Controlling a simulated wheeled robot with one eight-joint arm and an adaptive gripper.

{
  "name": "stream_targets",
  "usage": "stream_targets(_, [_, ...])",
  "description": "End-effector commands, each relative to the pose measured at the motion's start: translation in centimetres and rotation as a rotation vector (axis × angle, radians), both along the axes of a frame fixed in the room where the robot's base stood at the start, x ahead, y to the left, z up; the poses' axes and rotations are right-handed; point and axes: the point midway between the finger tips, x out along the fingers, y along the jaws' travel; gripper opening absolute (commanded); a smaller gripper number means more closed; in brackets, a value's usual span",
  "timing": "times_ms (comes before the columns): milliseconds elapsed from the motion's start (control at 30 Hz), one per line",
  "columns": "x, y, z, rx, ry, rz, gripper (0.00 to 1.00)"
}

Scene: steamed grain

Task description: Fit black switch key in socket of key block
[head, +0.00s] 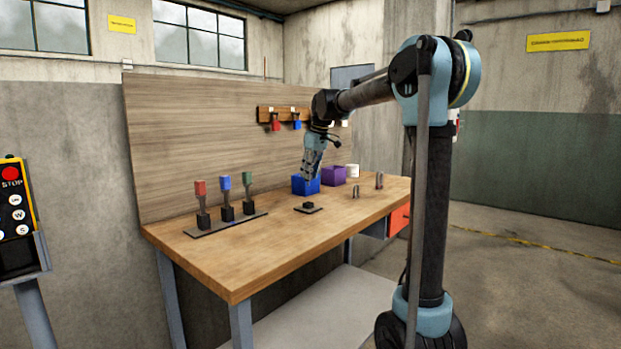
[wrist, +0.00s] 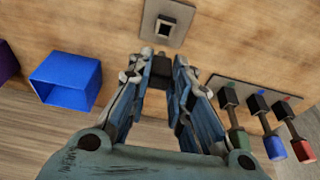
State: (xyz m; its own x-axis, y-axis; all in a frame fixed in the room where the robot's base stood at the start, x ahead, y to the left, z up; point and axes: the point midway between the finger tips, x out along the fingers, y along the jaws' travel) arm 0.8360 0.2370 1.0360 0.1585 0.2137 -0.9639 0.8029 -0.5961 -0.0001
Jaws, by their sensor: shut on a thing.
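The key block (head: 308,208) is a small black block on a grey plate, on the workbench in front of the blue box. In the wrist view the key block (wrist: 167,27) shows a dark square socket, just beyond my fingertips. In the wrist view my gripper (wrist: 162,70) is shut on a small dark piece, the black switch key (wrist: 162,66), mostly hidden between the fingers. The key looks apart from the socket, but the height of the gap I cannot tell.
A grey rack (head: 226,224) with red, blue and green keys stands at the left. A blue box (head: 300,186), a purple box (head: 333,175) and a white cup (head: 352,170) stand behind. Small metal posts (head: 356,191) are at the right. The front bench top is clear.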

Motion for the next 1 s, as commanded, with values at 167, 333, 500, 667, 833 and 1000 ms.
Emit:
stream_targets(167, [-0.2,0.0,-1.4,0.002,-0.001,-0.025,0.01])
stream_targets(333, [-0.1,0.0,-1.7,0.003,-0.001,-0.026,0.01])
stream_targets(500, [-0.1,0.0,-2.1,0.003,-0.001,-0.025,0.01])
stream_targets(667, [-0.1,0.1,-2.6,0.003,-0.001,-0.025,0.01])
stream_targets(833, [-0.1,0.1,-3.0,0.003,-0.002,-0.024,0.01])
stream_targets(1000, [-0.1,0.1,-3.5,0.003,-0.002,-0.024,0.01])
